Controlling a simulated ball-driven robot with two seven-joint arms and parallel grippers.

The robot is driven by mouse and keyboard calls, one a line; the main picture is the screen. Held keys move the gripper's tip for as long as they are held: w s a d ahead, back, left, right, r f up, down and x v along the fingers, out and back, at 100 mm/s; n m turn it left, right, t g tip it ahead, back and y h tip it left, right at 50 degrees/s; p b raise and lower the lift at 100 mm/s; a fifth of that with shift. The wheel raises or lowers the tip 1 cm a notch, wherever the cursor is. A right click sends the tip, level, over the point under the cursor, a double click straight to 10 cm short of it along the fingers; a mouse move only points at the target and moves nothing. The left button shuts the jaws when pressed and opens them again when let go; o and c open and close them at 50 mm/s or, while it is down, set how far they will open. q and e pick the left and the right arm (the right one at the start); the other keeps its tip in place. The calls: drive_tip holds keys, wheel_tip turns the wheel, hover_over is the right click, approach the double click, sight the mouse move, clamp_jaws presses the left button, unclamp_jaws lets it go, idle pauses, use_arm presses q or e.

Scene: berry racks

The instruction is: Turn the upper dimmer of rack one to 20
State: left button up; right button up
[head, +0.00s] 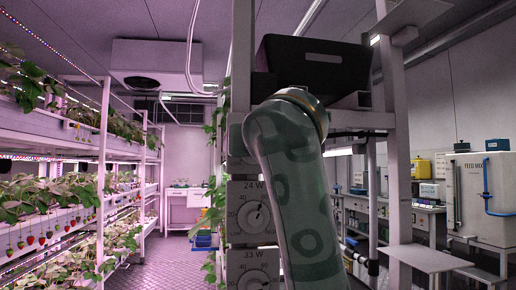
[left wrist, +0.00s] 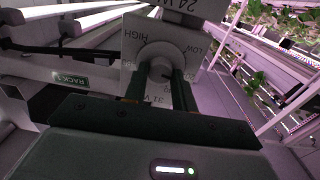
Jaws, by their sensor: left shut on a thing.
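In the left wrist view, my left gripper (left wrist: 158,92) is shut on a grey round dimmer knob (left wrist: 161,68), one finger on each side. The knob sits on a pale dial plate (left wrist: 145,35) marked HIGH and LOW; a reading that looks like 31 W shows partly between the fingers. The knob's pointer cannot be made out. A dark RACK 1 label (left wrist: 70,80) is to its left. In the head view, my left arm covers most of the top dial plate (head: 237,140), and the gripper is hidden. My right gripper is in neither view.
In the head view, a 24 W dial (head: 257,217) and a 33 W dial (head: 256,281) are stacked below the top plate. A black crate (head: 312,62) stands above my arm. Strawberry racks (head: 50,125) line the left; an aisle (head: 172,262) is clear.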

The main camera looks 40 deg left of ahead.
use_arm(q)
drive_tip(key=shift+f, duration=0.15)
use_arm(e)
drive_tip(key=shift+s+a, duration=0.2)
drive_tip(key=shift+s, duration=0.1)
use_arm(q)
drive_tip(key=o, duration=1)
drive_tip(key=shift+w, duration=0.1)
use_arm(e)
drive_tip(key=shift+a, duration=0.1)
use_arm(q)
drive_tip(key=shift+d, duration=0.1)
drive_tip(key=p+v, duration=0.4)
drive_tip(key=v, duration=1.2)
drive_tip(key=shift+p, duration=0.3)
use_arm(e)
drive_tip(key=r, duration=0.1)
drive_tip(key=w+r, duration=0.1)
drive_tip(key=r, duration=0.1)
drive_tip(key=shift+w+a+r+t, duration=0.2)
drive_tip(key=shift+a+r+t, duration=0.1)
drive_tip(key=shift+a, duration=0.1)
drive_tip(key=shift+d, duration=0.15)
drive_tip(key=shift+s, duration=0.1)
